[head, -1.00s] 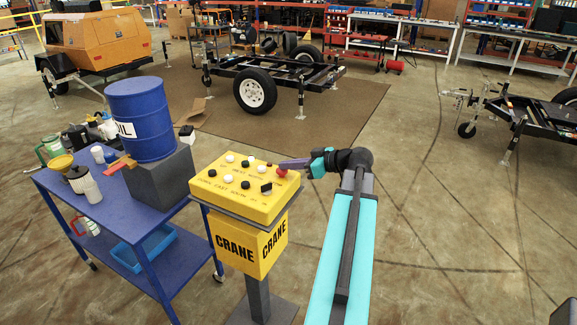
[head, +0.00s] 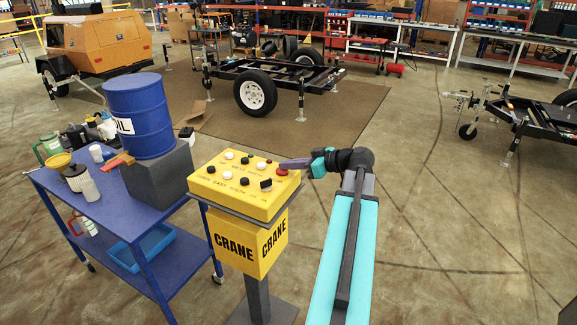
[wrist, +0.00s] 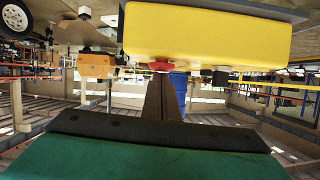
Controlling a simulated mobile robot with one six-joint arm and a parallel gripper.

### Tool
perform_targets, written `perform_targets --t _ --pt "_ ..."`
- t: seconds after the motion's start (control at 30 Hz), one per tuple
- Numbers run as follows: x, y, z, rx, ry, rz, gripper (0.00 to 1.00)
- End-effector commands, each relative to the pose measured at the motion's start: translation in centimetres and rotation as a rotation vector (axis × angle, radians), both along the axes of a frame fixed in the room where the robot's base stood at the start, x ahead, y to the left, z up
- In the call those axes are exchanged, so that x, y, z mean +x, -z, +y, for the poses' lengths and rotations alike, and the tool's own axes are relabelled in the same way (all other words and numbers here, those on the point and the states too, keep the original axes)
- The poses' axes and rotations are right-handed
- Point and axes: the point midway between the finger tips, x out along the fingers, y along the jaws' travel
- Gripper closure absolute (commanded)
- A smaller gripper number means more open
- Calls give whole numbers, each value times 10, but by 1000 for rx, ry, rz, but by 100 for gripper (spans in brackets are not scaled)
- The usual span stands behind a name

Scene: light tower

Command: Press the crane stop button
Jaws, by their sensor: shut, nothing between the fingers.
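The yellow crane control box (head: 235,187) stands on a grey post, its top tilted and set with several black, white and red buttons. A large red button (head: 282,171), whose label I cannot read, sits at the right edge of the top. My gripper (head: 282,164) is shut and empty, its purple fingers pointing left just above this red button. In the wrist view, which appears upside down, the shut fingers (wrist: 161,77) reach up to the red button (wrist: 161,66) on the yellow box (wrist: 210,35). I cannot tell whether they touch it or whether it is pressed.
A blue cart (head: 95,205) left of the box carries a blue oil drum (head: 139,118) on a grey block, with jugs and cups. A black trailer frame (head: 285,72) stands behind on a brown mat. The floor right of my arm is clear.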

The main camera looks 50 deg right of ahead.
Motion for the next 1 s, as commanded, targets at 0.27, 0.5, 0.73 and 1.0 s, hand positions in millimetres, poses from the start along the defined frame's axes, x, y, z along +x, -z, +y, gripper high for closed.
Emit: perform_targets --t 0.27,0.5,0.73,1.0 --pt "1 -12 1 -1 -5 8 100" --pt "2 -43 0 -3 -3 -1 100" --pt "-33 -52 -10 -3 1 -1 100" --pt "-67 -67 -18 -3 -3 -2 100"
